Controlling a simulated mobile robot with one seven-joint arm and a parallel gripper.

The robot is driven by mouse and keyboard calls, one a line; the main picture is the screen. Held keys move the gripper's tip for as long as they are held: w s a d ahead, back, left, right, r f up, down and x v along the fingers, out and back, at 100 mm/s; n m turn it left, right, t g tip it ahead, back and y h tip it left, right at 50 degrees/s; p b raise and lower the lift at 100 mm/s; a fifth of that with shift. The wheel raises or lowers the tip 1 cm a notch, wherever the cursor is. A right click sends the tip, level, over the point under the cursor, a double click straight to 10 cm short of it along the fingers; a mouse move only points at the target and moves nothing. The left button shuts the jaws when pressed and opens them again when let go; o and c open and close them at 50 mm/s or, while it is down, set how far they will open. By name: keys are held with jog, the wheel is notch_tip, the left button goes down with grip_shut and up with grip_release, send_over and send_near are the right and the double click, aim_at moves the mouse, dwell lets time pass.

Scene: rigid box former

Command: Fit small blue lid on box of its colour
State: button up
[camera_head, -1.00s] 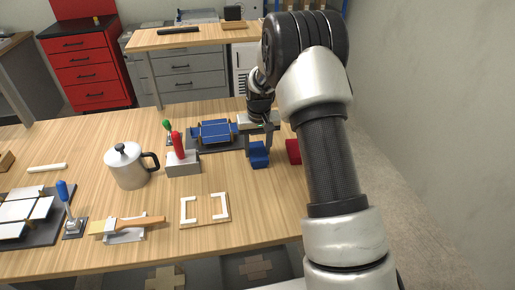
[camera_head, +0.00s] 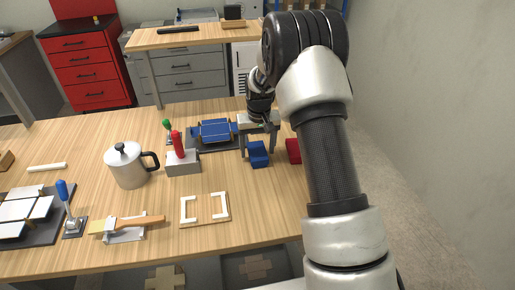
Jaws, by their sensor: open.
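A small blue block-like piece (camera_head: 258,156), which looks like a small box, stands on the wooden table to the left of my forearm. I cannot tell at this size whether its top is a separate lid. My gripper (camera_head: 258,148) is over this piece, pointing down, with its two fingers spread apart, one on each side of its upper part. The fingers look clear of its sides. A flat blue panelled piece (camera_head: 215,130) lies on a dark board further back and left.
A red box (camera_head: 293,150) stands just right of the blue piece, partly hidden by my arm. A red-handled clamp (camera_head: 179,146) on a grey block, a metal pot (camera_head: 127,168) and a pale frame (camera_head: 205,222) are to the left. Bare table lies in front of the blue piece.

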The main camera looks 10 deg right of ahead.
jog(key=s+r+t+p, duration=0.1)
jog(key=s+r, duration=0.3)
jog(key=r, duration=0.9)
jog(key=s+r+p, duration=0.2)
jog(key=s+r, duration=0.2)
jog(key=r, duration=0.9)
jog(key=s+r+t+p, duration=0.1)
jog(key=s+r, duration=0.3)
jog(key=s, duration=0.9)
jog(key=s+r+t+p, duration=0.2)
jog(key=s+r+p, duration=0.1)
jog(key=s, duration=1)
jog(key=shift+s+r, duration=0.4)
jog(key=shift+r, duration=0.15)
